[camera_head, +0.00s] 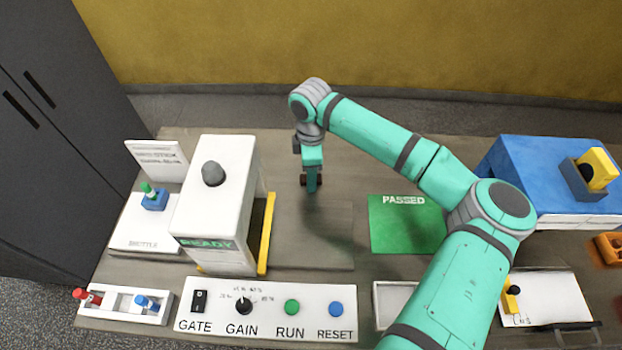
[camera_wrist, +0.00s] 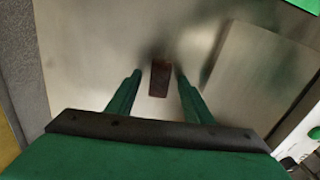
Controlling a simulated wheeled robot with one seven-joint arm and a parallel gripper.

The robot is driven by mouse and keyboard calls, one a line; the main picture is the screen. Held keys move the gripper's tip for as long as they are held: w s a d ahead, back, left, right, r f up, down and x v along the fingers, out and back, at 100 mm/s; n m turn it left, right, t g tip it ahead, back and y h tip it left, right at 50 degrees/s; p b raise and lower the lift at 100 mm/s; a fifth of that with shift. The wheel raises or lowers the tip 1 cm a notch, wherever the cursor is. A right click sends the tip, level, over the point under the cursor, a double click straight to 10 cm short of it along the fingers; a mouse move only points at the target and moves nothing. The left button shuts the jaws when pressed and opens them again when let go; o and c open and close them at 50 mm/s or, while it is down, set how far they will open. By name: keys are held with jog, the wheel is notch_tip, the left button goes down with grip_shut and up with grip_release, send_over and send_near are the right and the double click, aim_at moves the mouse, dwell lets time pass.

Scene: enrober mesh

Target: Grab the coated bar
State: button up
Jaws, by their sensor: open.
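The coated bar (camera_wrist: 160,79) is a small dark brown block lying on a grey metallic-looking surface in the wrist view. My gripper (camera_wrist: 158,76) is open, with one green finger on each side of the bar. Small gaps show between the bar and both fingertips; how high the fingertips are above the surface is hard to tell. In the head view my gripper (camera_head: 311,181) points down over the middle of the table, and I cannot make out the bar there.
A white machine (camera_head: 215,205) marked READY, with a yellow strip, stands left of my gripper. A control panel (camera_head: 267,312) lies in front. A green PASSED mat (camera_head: 405,225) is to the right. A blue box (camera_head: 540,175) stands at the far right.

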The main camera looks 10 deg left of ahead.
jog(key=c, duration=0.9)
